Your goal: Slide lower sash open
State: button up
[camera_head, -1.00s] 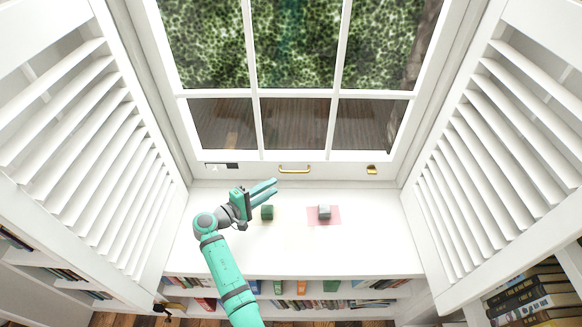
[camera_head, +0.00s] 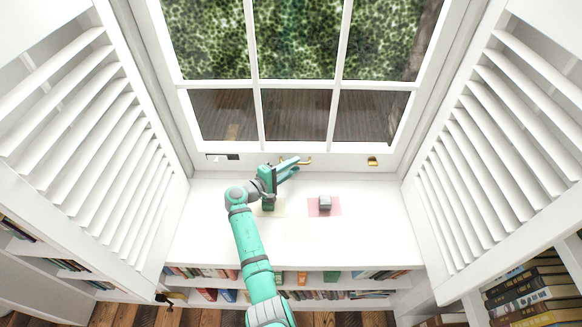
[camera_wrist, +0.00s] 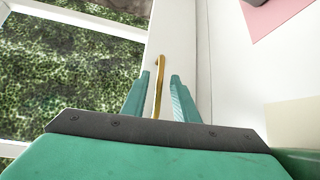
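The window's lower sash (camera_head: 340,161) has a white bottom rail just above the white sill. A brass handle (camera_head: 306,161) sits on the middle of that rail, partly covered by my gripper. My gripper (camera_head: 297,162) reaches to the handle from the left and front. In the wrist view, my gripper (camera_wrist: 161,76) has its two teal fingers apart, one on each side of the brass handle (camera_wrist: 158,84). A gap shows between the handle and the right finger; I cannot tell whether the left finger touches it. The sash rail (camera_wrist: 172,45) lies beyond the handle.
A grey cube (camera_head: 325,202) stands on a pink pad (camera_head: 335,211) on the sill (camera_head: 375,225). A dark green cube is mostly hidden by my gripper. A gold fitting (camera_head: 372,161) sits at the rail's right. Louvred shutters (camera_head: 80,130) flank both sides.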

jog(key=shift+a, duration=0.15)
grip_shut()
jog(key=shift+w+a, duration=0.1)
jog(key=shift+a, duration=0.05)
dwell(0.7)
jog(key=shift+r, duration=0.1)
